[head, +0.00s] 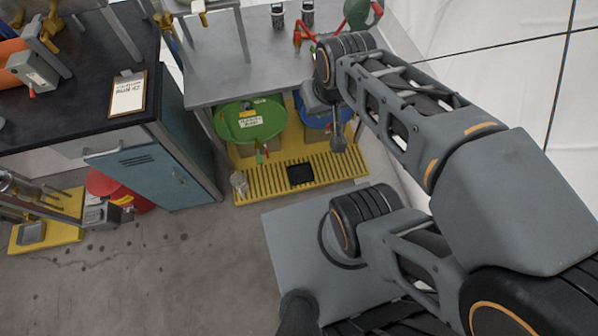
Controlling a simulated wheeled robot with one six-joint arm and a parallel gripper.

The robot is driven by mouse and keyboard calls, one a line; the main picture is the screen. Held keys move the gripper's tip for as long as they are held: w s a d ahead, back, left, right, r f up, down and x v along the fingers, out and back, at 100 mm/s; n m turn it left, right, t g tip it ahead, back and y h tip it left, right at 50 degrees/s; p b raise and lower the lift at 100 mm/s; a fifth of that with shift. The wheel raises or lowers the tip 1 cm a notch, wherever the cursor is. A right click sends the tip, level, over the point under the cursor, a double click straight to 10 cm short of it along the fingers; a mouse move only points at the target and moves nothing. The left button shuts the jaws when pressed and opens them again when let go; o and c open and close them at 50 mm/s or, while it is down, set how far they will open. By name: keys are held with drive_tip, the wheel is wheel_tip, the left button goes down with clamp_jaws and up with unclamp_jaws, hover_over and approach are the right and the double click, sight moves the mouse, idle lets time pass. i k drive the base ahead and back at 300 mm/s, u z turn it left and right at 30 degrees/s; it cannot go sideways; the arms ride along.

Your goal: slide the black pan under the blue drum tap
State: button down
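The black pan (300,174) is a small dark square on the yellow slatted spill tray (270,183), right of the tray's middle. The blue drum (314,118) lies under the grey bench, largely hidden behind my arm and gripper. Its tap cannot be made out. My gripper (338,142) points down in front of the blue drum, to the right of and behind the pan in the picture. It looks apart from the pan. Its fingers are too small and dark to tell whether they are open or shut.
A green drum (250,121) with a tap (262,155) stands left of the blue drum. A clear jar (240,183) stands at the tray's left end. The grey bench (235,82) overhangs the drums. A blue cabinet (160,174) stands left.

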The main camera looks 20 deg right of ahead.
sight(301, 173)
drive_tip(key=z, duration=0.5)
drive_tip(key=k, duration=1)
drive_tip(key=u, duration=1.2)
drive_tip(key=i, duration=1.25)
drive_tip(key=u, duration=0.4)
